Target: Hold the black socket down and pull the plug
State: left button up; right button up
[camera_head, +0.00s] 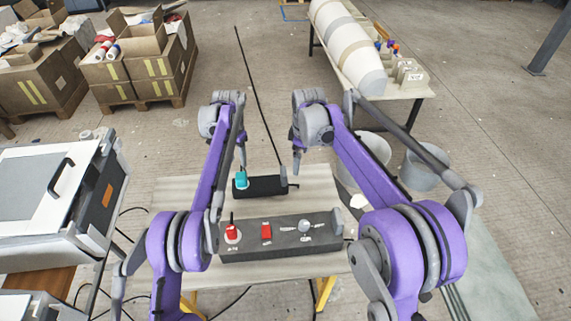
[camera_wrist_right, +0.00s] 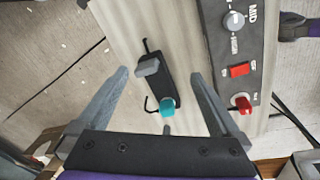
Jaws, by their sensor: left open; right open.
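The black socket (camera_head: 262,187) lies on the pale table, behind a dark grey control box. A teal plug-like piece (camera_head: 241,179) stands at its left end, and a grey piece (camera_head: 284,178) at its right end. The right wrist view also shows the black socket (camera_wrist_right: 160,88), the teal piece (camera_wrist_right: 167,107) and the grey piece (camera_wrist_right: 148,68). My left gripper (camera_head: 242,155) is open above the socket's left end. My right gripper (camera_head: 297,160) is open near the right end; in its wrist view the socket shows between its spread fingers (camera_wrist_right: 160,74). Neither visibly touches it.
The control box (camera_head: 270,248) has a red plug-like piece (camera_head: 232,234), a red switch (camera_head: 267,232) and a grey knob (camera_head: 305,227). Buckets (camera_head: 424,168) stand right of the table. A white-topped machine (camera_head: 50,195) stands left. Bare table (camera_head: 320,185) lies right of the socket.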

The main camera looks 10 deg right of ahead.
aim_at(242, 180)
jog(key=w+a+f+n, duration=0.1)
jog(key=w+f, duration=0.1)
jog(key=f, duration=0.1)
jog(key=w+a+f+n+g, duration=0.1)
jog(key=w+f+n, duration=0.1)
jog(key=w+f, duration=0.1)
jog(key=w+a+f+n, duration=0.1)
jog(key=w+f, duration=0.1)
jog(key=f, duration=0.2)
jog(key=shift+w+a+f+n, duration=0.2)
jog(key=shift+w+a+n, duration=0.05)
jog(key=shift+w+n, duration=0.15)
jog(key=shift+a+f+g, duration=0.1)
jog(key=shift+f+g, duration=0.2)
jog(key=shift+f, duration=0.05)
jog(key=shift+w+a+f+n, duration=0.1)
jog(key=shift+f+n, duration=0.2)
jog(key=shift+f, duration=0.3)
notch_tip(242, 180, down, 10)
jog(key=shift+f, duration=0.1)
